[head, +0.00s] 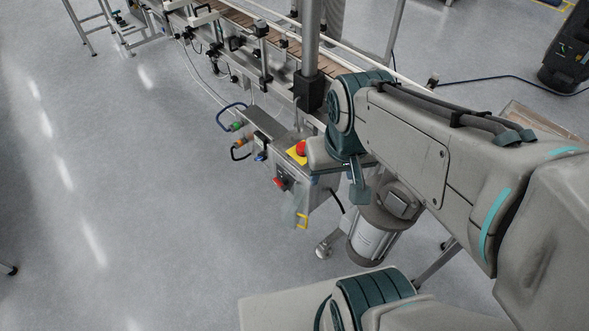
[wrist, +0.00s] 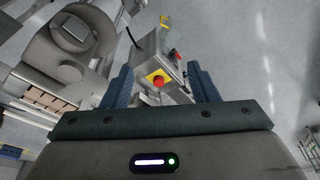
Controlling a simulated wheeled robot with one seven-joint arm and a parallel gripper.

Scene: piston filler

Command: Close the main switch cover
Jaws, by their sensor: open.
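The control box (head: 262,128) carries a red emergency stop (head: 301,148) on a yellow plate. The red main switch (head: 280,182) is on its side face. A see-through main switch cover (head: 293,208) appears swung out from the switch, with a yellow handle (head: 303,221) at its end. My gripper (head: 341,174) is open and empty, to the right of the switch and above the box end. In the wrist view, the emergency stop (wrist: 158,81) shows between the fingers of my gripper (wrist: 162,80). The yellow handle (wrist: 155,18) is farther out; the clear cover is hard to make out there.
A conveyor (head: 262,30) with rails and a vertical post (head: 310,45) stands behind the box. A grey motor-like cylinder (head: 372,235) is below my arm. Buttons and cable loops (head: 232,110) stick out at the box's left.

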